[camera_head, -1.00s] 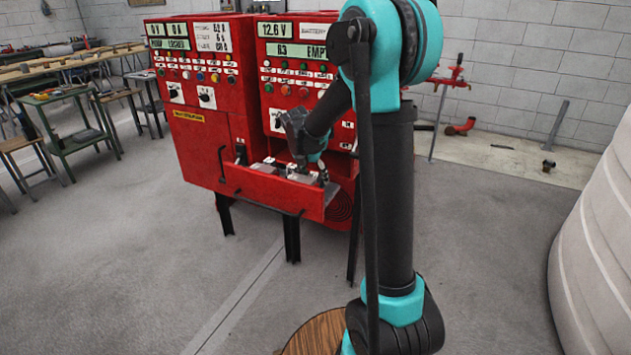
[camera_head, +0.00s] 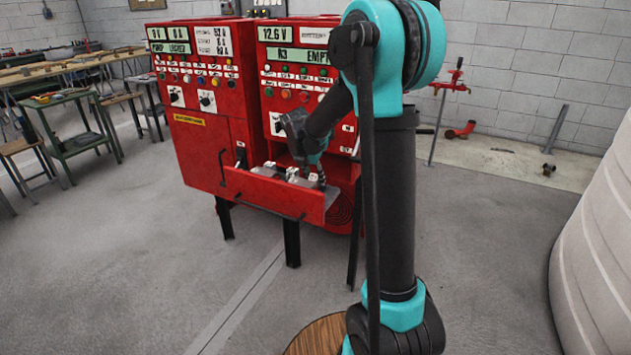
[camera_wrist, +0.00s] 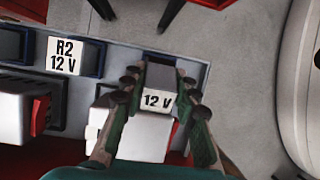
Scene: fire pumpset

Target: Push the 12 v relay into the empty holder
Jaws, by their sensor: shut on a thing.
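The 12 V relay (camera_wrist: 157,101), a small white and grey block marked "12 V", shows in the wrist view between the two fingers of my gripper (camera_wrist: 160,90). My gripper is shut on it. A dark opening or block top (camera_wrist: 160,58) lies just beyond the relay on the grey panel; I cannot tell whether the relay is seated there or held above it. In the head view my gripper (camera_head: 316,178) is down at the right part of the open red drawer (camera_head: 270,193), and the relay is too small to make out.
A relay labelled "R2 12 V" (camera_wrist: 64,56) sits in a holder to the left. Other white blocks (camera_wrist: 15,115) stand close by. The red cabinet's (camera_head: 205,100) display reads "12.6 V" and "R3 EMPTY", its end partly hidden by my arm. Grey floor lies in front.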

